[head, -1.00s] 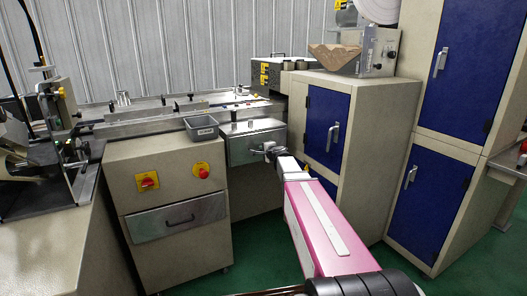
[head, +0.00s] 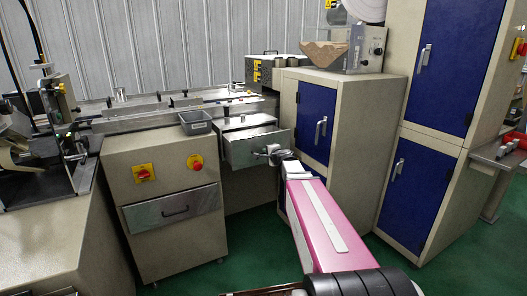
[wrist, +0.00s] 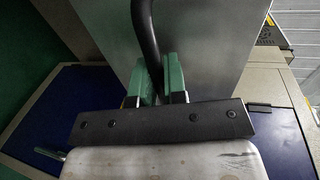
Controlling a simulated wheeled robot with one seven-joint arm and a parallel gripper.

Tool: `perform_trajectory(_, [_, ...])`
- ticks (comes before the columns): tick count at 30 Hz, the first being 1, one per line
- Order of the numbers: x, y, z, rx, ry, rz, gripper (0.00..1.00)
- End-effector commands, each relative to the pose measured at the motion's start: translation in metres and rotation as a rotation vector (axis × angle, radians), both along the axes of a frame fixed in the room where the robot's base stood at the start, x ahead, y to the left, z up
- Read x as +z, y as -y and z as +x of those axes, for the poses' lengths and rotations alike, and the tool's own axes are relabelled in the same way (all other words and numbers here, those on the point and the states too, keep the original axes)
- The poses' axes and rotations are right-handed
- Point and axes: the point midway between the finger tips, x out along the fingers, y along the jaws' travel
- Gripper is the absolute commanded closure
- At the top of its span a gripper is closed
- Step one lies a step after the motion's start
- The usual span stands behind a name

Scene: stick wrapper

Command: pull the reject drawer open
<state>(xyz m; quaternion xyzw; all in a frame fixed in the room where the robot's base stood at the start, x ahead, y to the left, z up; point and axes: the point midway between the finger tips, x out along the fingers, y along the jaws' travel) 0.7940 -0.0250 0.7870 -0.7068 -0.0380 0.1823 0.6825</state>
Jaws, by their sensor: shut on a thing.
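The reject drawer is a metal box with a plain steel front (head: 245,152), left of the blue-doored cabinet in the head view. It stands partly out from under the machine table. My gripper (head: 271,152) is at the right part of its front. In the wrist view, the green fingertips of my gripper (wrist: 160,84) are shut on the dark curved drawer handle (wrist: 146,35), with the grey steel front (wrist: 205,45) behind. The arm hides part of the drawer front's right side in the head view.
A blue-doored cabinet (head: 350,130) stands close on the right. A small grey tray (head: 195,123) sits above. Green floor (head: 205,278) is free in front.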

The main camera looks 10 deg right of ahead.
Motion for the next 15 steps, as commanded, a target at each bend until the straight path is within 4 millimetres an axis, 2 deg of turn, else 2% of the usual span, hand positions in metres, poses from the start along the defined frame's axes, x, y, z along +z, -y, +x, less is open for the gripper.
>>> perform_trajectory(10, [-0.0005, 0.0009, -0.0026, 0.0, -0.001, -0.001, 1.0])
perform_trajectory(11, [-0.0005, 0.0009, -0.0026, 0.0, -0.001, -0.001, 0.78])
perform_trajectory(12, [-0.0004, 0.0009, -0.0026, 0.0, -0.001, -0.001, 0.65])
perform_trajectory(15, [-0.0003, 0.0009, -0.0027, 0.0, 0.0, -0.001, 0.64])
